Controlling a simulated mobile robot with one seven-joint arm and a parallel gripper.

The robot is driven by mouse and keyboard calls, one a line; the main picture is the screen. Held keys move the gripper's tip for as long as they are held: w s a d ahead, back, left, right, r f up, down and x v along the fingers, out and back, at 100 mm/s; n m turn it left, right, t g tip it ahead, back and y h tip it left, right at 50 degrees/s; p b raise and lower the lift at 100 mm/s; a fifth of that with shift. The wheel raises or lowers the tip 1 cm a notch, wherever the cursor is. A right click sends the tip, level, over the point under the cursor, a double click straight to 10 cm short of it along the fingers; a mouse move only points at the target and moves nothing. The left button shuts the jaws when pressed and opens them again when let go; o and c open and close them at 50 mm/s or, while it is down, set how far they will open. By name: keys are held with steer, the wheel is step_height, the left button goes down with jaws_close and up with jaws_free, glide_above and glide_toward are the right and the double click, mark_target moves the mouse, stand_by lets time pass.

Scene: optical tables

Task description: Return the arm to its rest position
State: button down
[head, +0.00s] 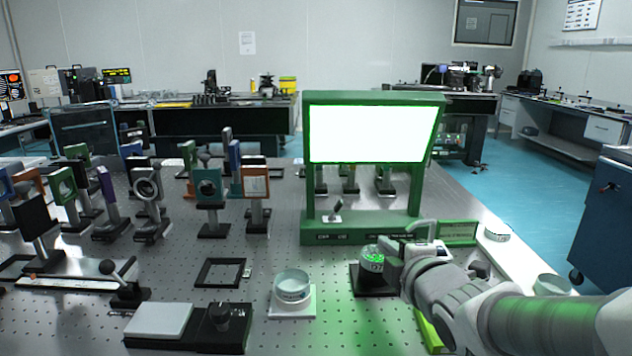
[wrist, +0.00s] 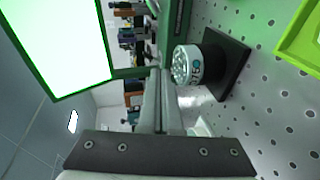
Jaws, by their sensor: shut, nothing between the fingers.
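My gripper (head: 394,268) is at the right of the head view, in front of the green-framed light panel (head: 310,170). In the wrist view its fingers (wrist: 160,82) are together with nothing between them. A round labelled container (head: 371,256) on a black stand is beside the gripper in the head view, partly hidden by it. I cannot tell the exact gap.
A white round container (head: 291,287) stands on a pale square base, left of the gripper. Several optical mounts (head: 208,188) fill the left of the perforated table (head: 330,325). Another round container (head: 497,232) and a green tray (wrist: 300,40) are near the arm. Blue floor lies beyond the right edge.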

steer(key=s+d+m+g+h, duration=0.1)
steer(key=s+m, duration=0.1)
steer(key=m, duration=0.1)
steer(key=s+d+f+m+g+h, duration=0.1)
steer(key=s+m, duration=0.1)
steer(key=m, duration=0.1)
steer(key=s+d+m+g, duration=0.1)
steer(key=s+m, duration=0.1)
steer(key=m, duration=0.1)
steer(key=shift+s+d+f+g+h, duration=0.25)
steer(key=shift+s+f+g+h, duration=0.05)
steer(key=shift+s+h, duration=0.1)
steer(key=s+a+f+m+g, duration=0.2)
steer(key=s+m+g, duration=0.3)
steer(key=s+m, duration=0.6)
steer(key=s+r+n+p, duration=0.1)
steer(key=s+r+p, duration=0.2)
steer(key=r+p, duration=2.1)
steer(key=shift+r+g+p, duration=0.2)
steer(key=shift+g+p, duration=0.1)
steer(key=shift+p, duration=0.1)
steer(key=shift+d, duration=0.1)
